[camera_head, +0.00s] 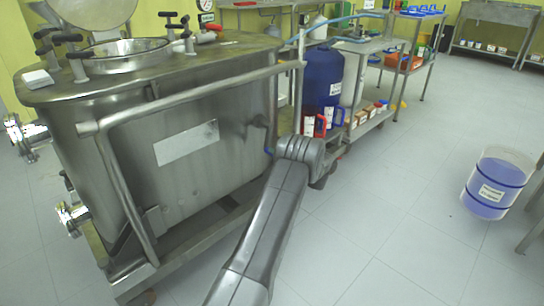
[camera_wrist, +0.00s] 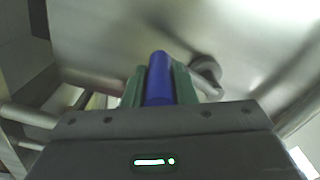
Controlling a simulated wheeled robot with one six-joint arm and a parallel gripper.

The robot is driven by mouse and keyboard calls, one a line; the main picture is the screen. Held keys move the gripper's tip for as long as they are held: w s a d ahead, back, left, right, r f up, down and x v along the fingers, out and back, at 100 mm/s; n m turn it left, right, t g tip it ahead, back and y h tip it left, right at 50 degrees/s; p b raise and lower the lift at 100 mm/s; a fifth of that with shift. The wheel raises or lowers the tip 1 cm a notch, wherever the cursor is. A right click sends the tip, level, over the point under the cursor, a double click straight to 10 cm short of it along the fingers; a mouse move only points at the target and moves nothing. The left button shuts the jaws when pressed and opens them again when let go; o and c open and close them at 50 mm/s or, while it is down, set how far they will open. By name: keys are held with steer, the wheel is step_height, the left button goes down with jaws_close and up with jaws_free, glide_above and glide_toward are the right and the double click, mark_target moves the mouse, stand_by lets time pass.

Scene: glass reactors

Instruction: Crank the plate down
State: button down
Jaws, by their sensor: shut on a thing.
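A crank sits on the side wall of the large steel vessel (camera_head: 230,108). Its blue handle (camera_wrist: 158,68) stands between the green finger pads of my gripper (camera_wrist: 160,88) in the wrist view. The gripper is shut on this handle. The crank's metal hub (camera_wrist: 207,68) shows just right of the fingers, against the steel wall. In the head view my arm reaches to the vessel's right side, and only a small bit of the blue handle (camera_head: 268,152) shows; my gripper is hidden behind the arm there. I cannot make out the plate in either view.
A steel frame bar (camera_head: 190,97) runs across the vessel's front. A blue drum (camera_head: 322,80) and red and blue jugs (camera_head: 314,126) stand behind my arm. A bucket of blue liquid (camera_head: 497,183) stands at the right. The floor (camera_head: 400,210) between is clear.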

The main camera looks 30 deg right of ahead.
steer(key=shift+w+d+n, duration=0.25)
steer(key=shift+d+n, duration=0.25)
steer(key=shift+n, duration=0.15)
steer(key=shift+w+d+n, duration=0.2)
steer(key=shift+d+n, duration=0.25)
steer(key=shift+n, duration=0.2)
steer(key=c, duration=1.3)
jaws_free()
steer(key=shift+w, duration=0.1)
steer(key=shift+o, duration=0.6)
steer(key=shift+f, duration=0.1)
steer(key=p+v, duration=0.4)
steer(key=v, duration=1)
